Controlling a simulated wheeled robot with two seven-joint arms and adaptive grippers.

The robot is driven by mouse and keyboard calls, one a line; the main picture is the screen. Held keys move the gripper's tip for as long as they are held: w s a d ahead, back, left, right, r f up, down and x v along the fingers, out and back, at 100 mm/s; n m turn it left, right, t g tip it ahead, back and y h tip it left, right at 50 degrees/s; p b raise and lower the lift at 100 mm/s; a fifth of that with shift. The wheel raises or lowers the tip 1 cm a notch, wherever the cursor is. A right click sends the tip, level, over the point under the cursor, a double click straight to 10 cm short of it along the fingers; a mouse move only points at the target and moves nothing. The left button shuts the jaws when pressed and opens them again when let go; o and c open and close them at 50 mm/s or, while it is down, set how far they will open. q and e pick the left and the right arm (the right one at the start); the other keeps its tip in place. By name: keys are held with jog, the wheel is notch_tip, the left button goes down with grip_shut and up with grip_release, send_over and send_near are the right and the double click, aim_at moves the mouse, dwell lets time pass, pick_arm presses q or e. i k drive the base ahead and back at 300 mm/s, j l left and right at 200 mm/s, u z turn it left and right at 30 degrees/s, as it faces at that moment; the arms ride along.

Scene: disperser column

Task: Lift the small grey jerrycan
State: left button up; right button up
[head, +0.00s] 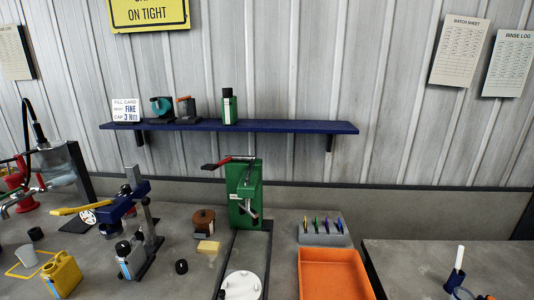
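A small grey jerrycan (129,262) with a dark cap and a blue-edged label stands upright on the grey bench at the lower left. It is beneath and close beside a blue lever press (122,205) with a yellow handle; I cannot tell whether they touch. The press's grey post rises just right of the can. Neither of my grippers shows in the head view.
A yellow jerrycan (62,274) stands left of the grey one, near a pale cup (27,256). A black cap (181,267), yellow sponge (208,247) and brown pot (204,221) lie to the right. Further right are a green stand (243,190) and orange tray (333,275).

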aim_at(130, 265)
jog(key=u, duration=1.25)
jog(key=i+j+z, duration=0.2)
jog(key=j, duration=0.45)
jog(key=j+z, duration=0.25)
jog(key=j, duration=0.45)
jog(key=j+z, duration=0.2)
jog(key=j, duration=0.45)
jog(key=k+j+z, duration=0.1)
jog(key=j+z, duration=0.15)
jog(key=j, duration=0.45)
jog(key=k+j+z, duration=0.2)
jog(key=j, duration=0.45)
jog(key=i, duration=0.05)
